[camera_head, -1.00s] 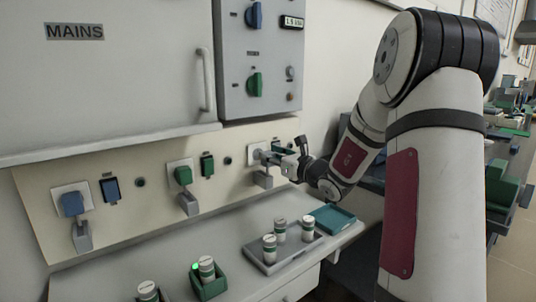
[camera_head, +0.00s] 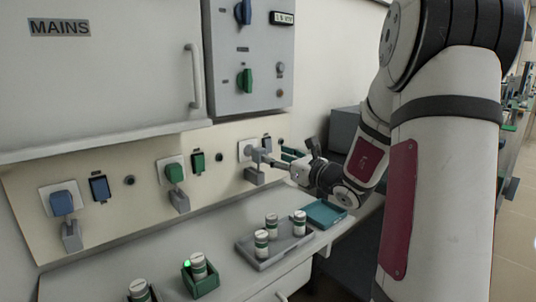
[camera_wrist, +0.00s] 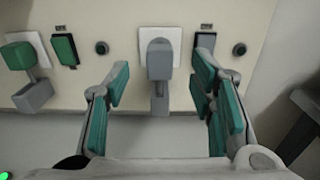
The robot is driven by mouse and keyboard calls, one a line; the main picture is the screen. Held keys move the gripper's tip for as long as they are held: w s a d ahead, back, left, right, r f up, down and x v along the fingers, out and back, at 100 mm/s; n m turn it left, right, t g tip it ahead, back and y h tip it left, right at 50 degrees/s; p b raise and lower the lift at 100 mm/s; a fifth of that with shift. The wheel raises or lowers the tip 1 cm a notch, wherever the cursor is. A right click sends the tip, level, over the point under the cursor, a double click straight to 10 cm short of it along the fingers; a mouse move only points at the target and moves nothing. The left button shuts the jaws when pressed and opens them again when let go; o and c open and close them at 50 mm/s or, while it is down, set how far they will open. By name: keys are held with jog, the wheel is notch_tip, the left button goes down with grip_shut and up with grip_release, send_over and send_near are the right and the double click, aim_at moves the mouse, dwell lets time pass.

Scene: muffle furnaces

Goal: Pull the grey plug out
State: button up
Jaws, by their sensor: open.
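The grey plug (camera_wrist: 160,58) is in front of a white wall socket plate (camera_wrist: 173,36) in the wrist view, upright, above a grey holder (camera_wrist: 160,104). In the head view the plug (camera_head: 257,156) is at the right end of the sloped panel, partly hidden by my fingers. I cannot tell how deep it sits in its socket. My gripper (camera_wrist: 162,82) is open, with green-padded fingers spread to the left and right of the plug, apart from it. It also shows in the head view (camera_head: 277,160), close to the panel.
A green plug (camera_head: 175,172) and a blue plug (camera_head: 62,203) are further left on the panel. A grey tray (camera_head: 262,262) with several capped jars, a green holder (camera_head: 202,284) with a jar, and a teal tray (camera_head: 325,214) are on the counter below. A control box (camera_head: 246,70) hangs above.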

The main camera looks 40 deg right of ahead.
jog(key=s, duration=0.5)
jog(key=shift+s+d, duration=0.1)
jog(key=shift+s, duration=0.1)
dwell(0.3)
